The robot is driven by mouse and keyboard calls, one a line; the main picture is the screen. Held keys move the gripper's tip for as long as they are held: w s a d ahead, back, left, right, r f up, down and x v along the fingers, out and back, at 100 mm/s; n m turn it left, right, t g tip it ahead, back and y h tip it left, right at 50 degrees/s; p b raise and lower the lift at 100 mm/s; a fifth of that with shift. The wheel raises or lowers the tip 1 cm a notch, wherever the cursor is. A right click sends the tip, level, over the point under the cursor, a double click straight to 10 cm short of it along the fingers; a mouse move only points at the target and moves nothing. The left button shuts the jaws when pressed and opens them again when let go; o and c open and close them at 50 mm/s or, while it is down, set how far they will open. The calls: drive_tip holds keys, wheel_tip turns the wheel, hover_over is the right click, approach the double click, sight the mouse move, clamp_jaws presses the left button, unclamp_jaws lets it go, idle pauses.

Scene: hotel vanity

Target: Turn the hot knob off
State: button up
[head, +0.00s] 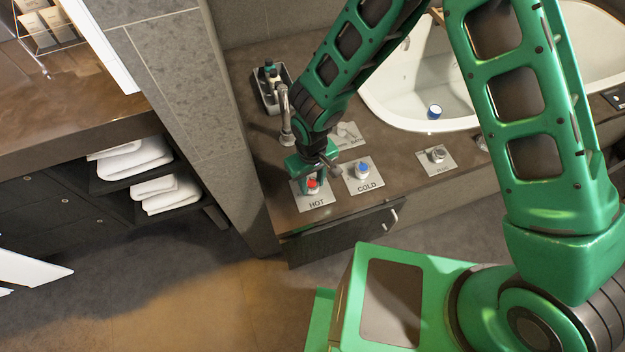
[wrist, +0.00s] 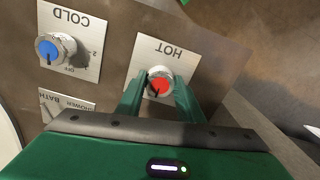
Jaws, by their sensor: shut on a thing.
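The hot knob, with a red cap (head: 313,184), sits on a plate marked HOT (head: 318,203) at the front left corner of the counter. It also shows in the wrist view (wrist: 159,84), where a dark pointer mark is on its cap. My gripper (head: 314,177) comes down over the hot knob from above. In the wrist view its two green fingers (wrist: 160,90) are on either side of the knob, shut on it. The fingers and the gripper body hide part of the plate, including any markings on its near side.
The cold knob (head: 362,170) with a blue cap is close to the right. A BATH/SHOWER plate (head: 347,134) lies behind it. A faucet (head: 286,115) and a bottle tray (head: 267,95) stand behind my gripper. Another knob (head: 438,154) and a white basin (head: 425,95) are further right.

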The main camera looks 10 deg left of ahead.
sight(313, 181)
drive_tip(key=shift+w+a+r, duration=0.1)
drive_tip(key=shift+w+a, duration=0.05)
drive_tip(key=shift+w, duration=0.15)
drive_tip(key=o, duration=1.1)
drive_tip(key=shift+s, duration=0.15)
wheel_tip(313, 181, up, 11)
drive_tip(key=shift+f, duration=0.2)
drive_tip(key=shift+d, duration=0.2)
